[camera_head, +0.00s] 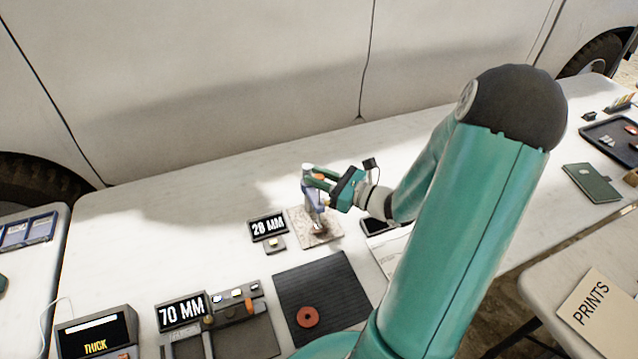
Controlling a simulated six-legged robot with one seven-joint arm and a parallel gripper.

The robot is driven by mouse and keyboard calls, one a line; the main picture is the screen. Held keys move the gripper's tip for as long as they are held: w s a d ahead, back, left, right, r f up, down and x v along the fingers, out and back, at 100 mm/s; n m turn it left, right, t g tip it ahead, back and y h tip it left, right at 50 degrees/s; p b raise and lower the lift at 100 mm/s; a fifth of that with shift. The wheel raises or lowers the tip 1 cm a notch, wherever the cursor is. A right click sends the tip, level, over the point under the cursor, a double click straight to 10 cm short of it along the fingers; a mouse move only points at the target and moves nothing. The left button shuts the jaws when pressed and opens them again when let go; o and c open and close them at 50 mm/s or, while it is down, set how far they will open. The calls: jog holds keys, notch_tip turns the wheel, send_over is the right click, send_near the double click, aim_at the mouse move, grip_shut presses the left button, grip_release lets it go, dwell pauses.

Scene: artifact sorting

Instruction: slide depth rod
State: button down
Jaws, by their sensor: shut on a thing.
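My gripper (322,182) is at the middle of the white table, shut on the upper part of the depth rod (308,170). The depth rod is a pale grey and blue upright piece standing over a light square plate (331,237). A small metallic part shows at its foot on the plate. The fingers hide part of the rod, so I cannot tell whether its tip touches the plate. A display reading "20 MM" (268,226) stands just left of the plate.
A dark ribbed mat (345,285) with a red-orange ring (308,317) lies in front. A "70 MM" display (182,312) with a caliper-like tool and a "THICK" display (95,336) stand front left. A white vehicle side (230,90) rises behind the table.

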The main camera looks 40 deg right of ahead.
jog(key=shift+r, duration=0.45)
jog(key=c, duration=1.3)
grip_release()
jog(key=shift+o, duration=0.2)
jog(key=shift+s, duration=0.1)
jog(key=v, duration=1.3)
jog(key=shift+s, duration=0.35)
jog(key=shift+d, duration=0.2)
